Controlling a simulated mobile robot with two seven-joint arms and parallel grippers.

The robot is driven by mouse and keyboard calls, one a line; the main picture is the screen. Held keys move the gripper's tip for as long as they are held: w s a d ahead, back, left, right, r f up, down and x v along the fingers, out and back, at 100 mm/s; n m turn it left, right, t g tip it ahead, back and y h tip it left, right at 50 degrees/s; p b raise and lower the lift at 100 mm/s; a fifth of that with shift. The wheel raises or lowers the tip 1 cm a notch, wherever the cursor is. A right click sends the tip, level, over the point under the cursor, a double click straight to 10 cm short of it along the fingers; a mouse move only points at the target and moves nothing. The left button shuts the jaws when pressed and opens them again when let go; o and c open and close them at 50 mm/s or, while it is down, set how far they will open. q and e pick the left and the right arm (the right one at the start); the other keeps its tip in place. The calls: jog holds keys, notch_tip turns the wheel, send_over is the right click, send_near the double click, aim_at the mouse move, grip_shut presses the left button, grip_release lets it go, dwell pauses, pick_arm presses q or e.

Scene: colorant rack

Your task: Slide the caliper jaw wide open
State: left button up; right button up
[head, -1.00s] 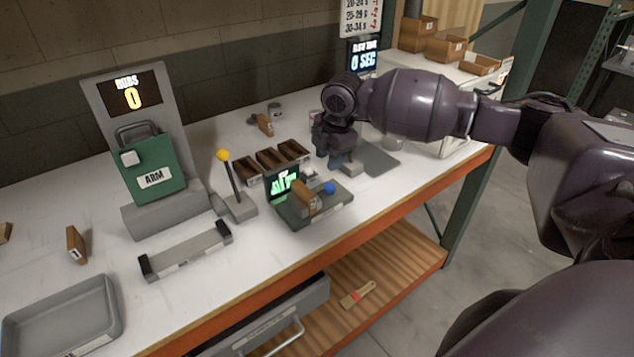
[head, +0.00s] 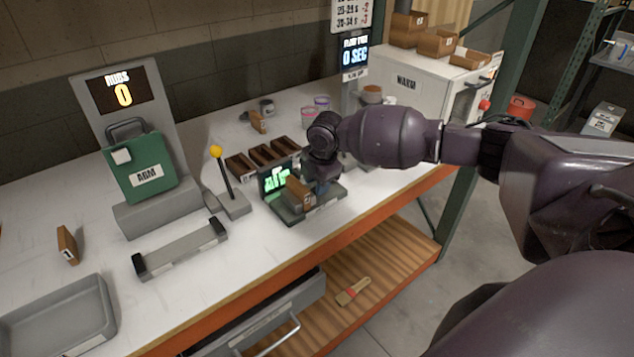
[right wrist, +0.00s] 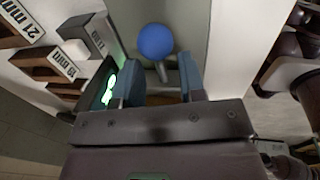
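The caliper (head: 292,217) is a dark grey base near the table's front edge, with a green-lit display (head: 275,178) at its left. A small brown block (head: 299,194) sits on it, beside the display. My right gripper (head: 322,190) is low over the caliper's right part, partly hidden by its own wrist. In the right wrist view its two blue-grey fingers (right wrist: 160,82) are apart with no object held. The blue ball knob (right wrist: 156,41) on a short grey stem shows just beyond the fingertips, between their lines. The knob is hidden in the head view. My left gripper is out of view.
Several brown labelled slots (head: 263,158) lie behind the caliper. A grey lever with a yellow ball (head: 216,152) stands to its left. A grey bar fixture (head: 180,248) and a grey tray (head: 60,320) lie further left. A white warming cabinet (head: 410,85) stands at the back right.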

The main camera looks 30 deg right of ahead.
jog(key=shift+f, duration=0.1)
grip_shut()
jog(key=shift+w+d+p, duration=0.15)
jog(key=shift+d+p, duration=0.2)
jog(key=shift+d, duration=1.6)
jog(key=shift+c, duration=0.4)
grip_release()
jog(key=shift+o, duration=0.4)
notch_tip(320, 180, up, 11)
jog(key=s, duration=0.2)
jog(key=shift+d+f, duration=0.15)
jog(key=shift+s, duration=0.1)
